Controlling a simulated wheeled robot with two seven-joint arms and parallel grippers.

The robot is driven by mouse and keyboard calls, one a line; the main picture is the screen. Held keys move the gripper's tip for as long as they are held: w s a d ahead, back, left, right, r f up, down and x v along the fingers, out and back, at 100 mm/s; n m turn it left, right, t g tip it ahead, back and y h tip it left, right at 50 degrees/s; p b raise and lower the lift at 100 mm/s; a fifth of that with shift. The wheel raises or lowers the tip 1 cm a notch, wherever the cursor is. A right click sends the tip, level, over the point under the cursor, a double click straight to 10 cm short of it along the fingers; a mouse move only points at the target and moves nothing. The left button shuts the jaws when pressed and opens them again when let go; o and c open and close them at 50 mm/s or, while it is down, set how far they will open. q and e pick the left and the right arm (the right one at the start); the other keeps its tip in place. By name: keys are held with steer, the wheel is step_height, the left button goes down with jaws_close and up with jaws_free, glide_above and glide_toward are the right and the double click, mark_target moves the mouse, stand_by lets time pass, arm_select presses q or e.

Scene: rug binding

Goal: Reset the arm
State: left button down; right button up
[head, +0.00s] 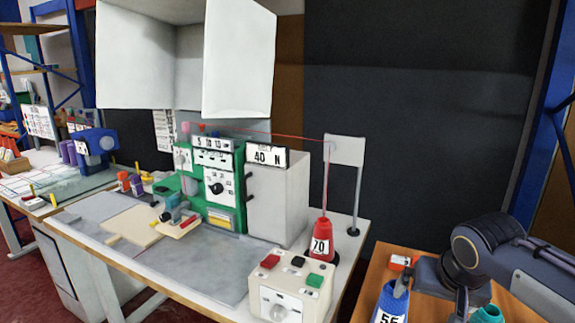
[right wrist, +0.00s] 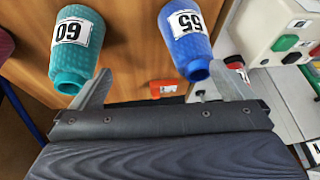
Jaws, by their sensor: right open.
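My right gripper (head: 430,292) is at the lower right of the head view, over the orange-brown wooden table. Its two fingers are spread with nothing between them; they also show in the right wrist view (right wrist: 158,86). A blue thread cone marked 55 (head: 391,303) and a teal cone (head: 487,314) stand close to the gripper. In the right wrist view, the blue cone (right wrist: 187,40) and the teal cone marked 60 (right wrist: 77,50) are beyond the fingers. My left gripper is in neither view.
A small orange object (head: 399,262) lies on the wooden table (head: 378,270). On the workbench to the left stand a red cone marked 70 (head: 321,240), a control box with coloured buttons (head: 285,298), a thread post (head: 357,200) and a green machine (head: 225,216).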

steer(key=s+a+f+n+y+b, duration=0.1)
steer(key=s+a+f+y+b, duration=0.15)
steer(key=s+f, duration=0.7)
steer(key=s+a+f+n+y+b, duration=0.1)
steer(key=s+a+f+y+b, duration=0.2)
steer(key=s+f, duration=0.6)
step_height(320, 180, up, 20)
steer(key=s+h+p, duration=0.1)
steer(key=p, duration=1.6)
steer(key=shift+s+a, duration=0.15)
steer(key=shift+s, duration=0.05)
